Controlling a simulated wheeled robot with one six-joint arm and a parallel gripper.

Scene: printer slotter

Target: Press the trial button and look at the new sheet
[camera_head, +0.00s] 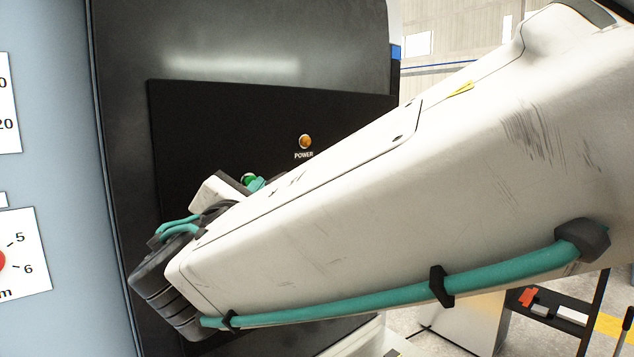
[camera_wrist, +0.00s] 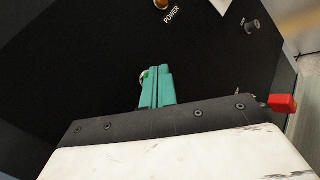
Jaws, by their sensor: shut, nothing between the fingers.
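My gripper (camera_wrist: 156,72) shows its teal fingers closed together with nothing between them, pointing at a black panel. A green button (camera_wrist: 146,75) with a pale rim is partly hidden behind the fingertips. I cannot tell whether the tips touch it. In the head view the green button (camera_head: 248,178) shows just above my arm, with a bit of teal finger (camera_head: 258,184) beside it. Its label is hidden, so I cannot read whether it is the trial button. No printed sheet is visible in either view.
An amber POWER lamp (camera_head: 305,141) sits above and right of the green button. A dark knob (camera_wrist: 251,26) and a red part (camera_wrist: 283,103) show at the right of the wrist view. A grey-blue surface (camera_head: 60,180) with dial plates stands left. A black shelf (camera_head: 596,300) stands at right.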

